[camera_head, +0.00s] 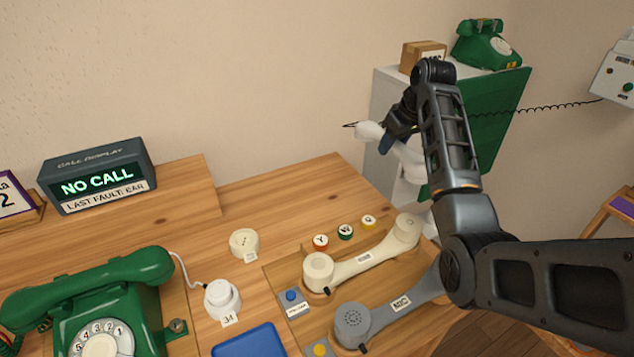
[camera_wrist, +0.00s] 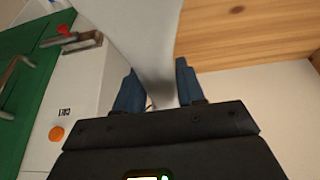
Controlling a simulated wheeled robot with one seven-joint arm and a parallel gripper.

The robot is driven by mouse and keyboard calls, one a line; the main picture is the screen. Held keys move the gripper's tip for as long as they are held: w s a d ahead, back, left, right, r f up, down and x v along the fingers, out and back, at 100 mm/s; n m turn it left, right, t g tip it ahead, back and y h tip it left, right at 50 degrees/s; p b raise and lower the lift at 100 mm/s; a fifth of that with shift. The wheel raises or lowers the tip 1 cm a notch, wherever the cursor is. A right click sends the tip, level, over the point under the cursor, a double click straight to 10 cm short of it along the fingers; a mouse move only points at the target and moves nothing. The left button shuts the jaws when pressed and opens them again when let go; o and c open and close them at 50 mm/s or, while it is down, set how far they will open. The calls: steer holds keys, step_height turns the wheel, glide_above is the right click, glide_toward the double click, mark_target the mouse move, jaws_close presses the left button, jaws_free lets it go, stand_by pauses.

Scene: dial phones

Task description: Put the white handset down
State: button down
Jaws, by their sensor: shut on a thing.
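The white handset (camera_head: 370,131) is held in the air by my gripper (camera_head: 397,129), beyond the desk's back right edge and in front of the cabinet. In the wrist view, the pale handset (camera_wrist: 142,35) runs between the blue fingers of my gripper (camera_wrist: 158,92), which are shut on it. My arm hides part of the handset in the head view. A cream handset (camera_head: 362,265) and a grey handset (camera_head: 352,318) lie side by side on the wooden desk (camera_head: 285,200), apart from my gripper.
A green dial phone (camera_head: 110,300) and a display reading NO CALL (camera_head: 98,180) stand left. A cabinet (camera_head: 385,85) bears a box (camera_head: 422,55) and another green phone (camera_head: 485,45). A black coiled cord (camera_head: 550,106) runs from a wall unit (camera_head: 615,75) behind my arm.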

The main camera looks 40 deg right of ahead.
steer(key=w+a+f, duration=0.4)
steer(key=w+a, duration=0.1)
steer(key=w+a+f+p, duration=0.1)
steer(key=w+a+f, duration=0.1)
steer(key=w, duration=0.1)
steer(key=shift+a+f, duration=0.25)
steer(key=shift+f, duration=0.05)
steer(key=shift+w+a+f, duration=0.1)
steer(key=shift+w+f, duration=0.05)
steer(key=shift+f, duration=1.9)
steer(key=shift+f, duration=0.1)
steer(key=c, duration=0.7)
jaws_free()
